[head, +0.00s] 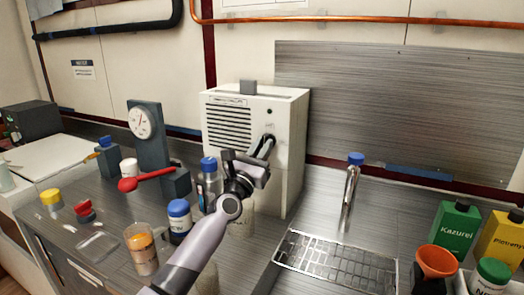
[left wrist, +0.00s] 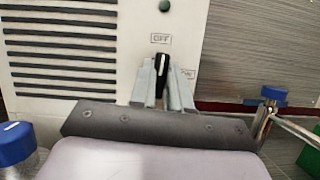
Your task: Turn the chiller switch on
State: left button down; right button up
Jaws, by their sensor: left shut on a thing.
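The chiller (head: 228,124) is a white box with dark vent slots, standing on the counter at the centre of the head view. Its switch is a black rotary knob (left wrist: 161,66) with a white mark, seen in the left wrist view. The knob points up at the OFF label (left wrist: 161,38); the ON label (left wrist: 188,73) is to its right. My left gripper (head: 267,146) reaches the chiller's front, and its two fingers are shut on the knob from both sides. In the head view the gripper mostly hides the knob. My right gripper is not in view.
Several bottles and jars, including a blue-capped jar (head: 179,218), crowd the counter below. A tap (head: 350,190) and sink grid (head: 335,262) are to the right.

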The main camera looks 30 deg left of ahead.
pick_arm(q)
jog(key=shift+a+r+m+g+h+b, duration=0.15)
jog(key=shift+m+g+h, duration=0.85)
jog(key=shift+m, duration=2.55)
jog(key=shift+m+g+h+b, duration=0.25)
jog(key=shift+m+g+h, duration=0.75)
jog(key=shift+m, duration=2.5)
jog(key=shift+a+r+m+g+h+b, duration=0.15)
jog(key=shift+m+g+h, duration=0.85)
jog(key=shift+m, duration=2.55)
jog(key=shift+d+f+h, duration=0.1)
jog(key=shift+f+h, duration=0.05)
jog(key=shift+h, duration=0.15)
jog(key=c, duration=1.1)
grip_release()
jog(key=shift+t, duration=0.3)
